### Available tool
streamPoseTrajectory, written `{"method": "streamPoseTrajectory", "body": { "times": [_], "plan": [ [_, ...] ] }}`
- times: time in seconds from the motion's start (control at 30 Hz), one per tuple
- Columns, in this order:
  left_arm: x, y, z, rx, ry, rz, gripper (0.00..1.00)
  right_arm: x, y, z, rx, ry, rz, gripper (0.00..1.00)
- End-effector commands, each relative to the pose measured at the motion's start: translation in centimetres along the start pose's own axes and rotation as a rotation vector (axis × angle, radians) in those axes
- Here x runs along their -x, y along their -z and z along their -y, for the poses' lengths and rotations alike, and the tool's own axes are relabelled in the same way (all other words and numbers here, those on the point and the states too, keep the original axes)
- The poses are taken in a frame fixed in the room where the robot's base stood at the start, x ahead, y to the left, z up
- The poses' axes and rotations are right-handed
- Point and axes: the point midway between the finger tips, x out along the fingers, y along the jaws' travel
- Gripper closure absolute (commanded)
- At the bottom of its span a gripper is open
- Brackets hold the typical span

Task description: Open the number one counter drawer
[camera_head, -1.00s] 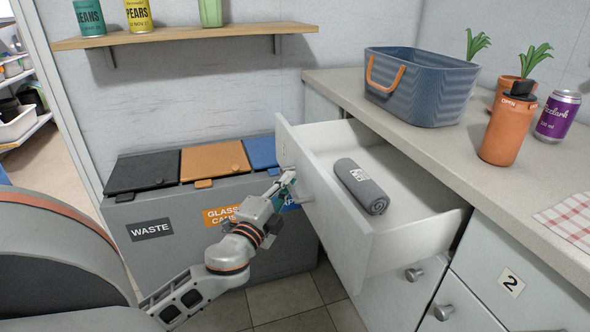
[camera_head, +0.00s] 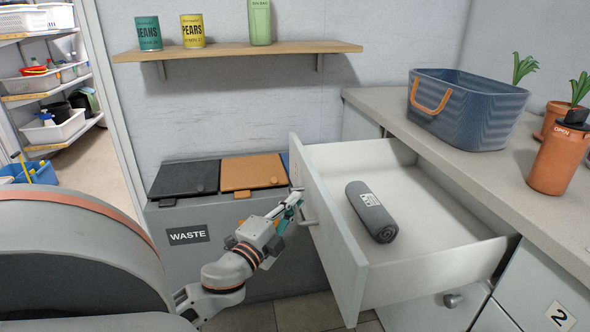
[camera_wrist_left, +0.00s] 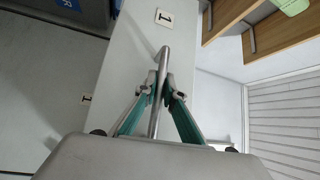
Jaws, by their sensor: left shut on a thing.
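The number one drawer (camera_head: 337,241) stands pulled far out of the counter in the head view, with a rolled grey towel (camera_head: 371,211) lying inside it. My left gripper (camera_head: 296,202) is at the drawer's front face. In the left wrist view, its two teal fingers (camera_wrist_left: 161,88) are closed around the metal bar handle (camera_wrist_left: 163,62). A label with the number 1 (camera_wrist_left: 164,17) shows on the drawer front beside the handle. My right gripper is not in view.
Waste bins (camera_head: 187,178) stand against the wall left of the drawer, close behind my left gripper. A blue basket (camera_head: 467,112) and an orange bottle (camera_head: 558,160) stand on the counter (camera_head: 395,103). A shelf (camera_head: 240,49) with cans hangs above the bins.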

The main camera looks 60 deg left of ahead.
Motion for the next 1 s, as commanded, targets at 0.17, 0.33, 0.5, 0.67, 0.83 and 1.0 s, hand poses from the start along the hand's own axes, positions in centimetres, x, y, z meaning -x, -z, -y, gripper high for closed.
{"method": "streamPoseTrajectory", "body": {
  "times": [0.17,0.33,0.5,0.67,0.83,1.0],
  "plan": [
    [0.0,0.0,0.0,0.000,-0.001,0.000,0.74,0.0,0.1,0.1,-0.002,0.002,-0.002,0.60],
    [0.0,0.0,0.0,0.000,-0.001,0.000,0.74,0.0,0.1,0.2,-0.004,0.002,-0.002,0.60],
    [0.3,0.0,-0.1,0.001,-0.001,0.000,0.74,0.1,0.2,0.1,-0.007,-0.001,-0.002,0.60],
    [2.2,0.0,-0.2,0.002,-0.003,0.002,0.74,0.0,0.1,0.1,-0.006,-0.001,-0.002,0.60],
    [4.8,-0.1,-0.1,0.003,-0.003,0.004,0.74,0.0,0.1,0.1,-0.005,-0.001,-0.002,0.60],
    [6.5,-0.1,-0.1,0.001,-0.002,0.003,0.74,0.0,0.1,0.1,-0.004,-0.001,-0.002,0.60]
  ]
}}
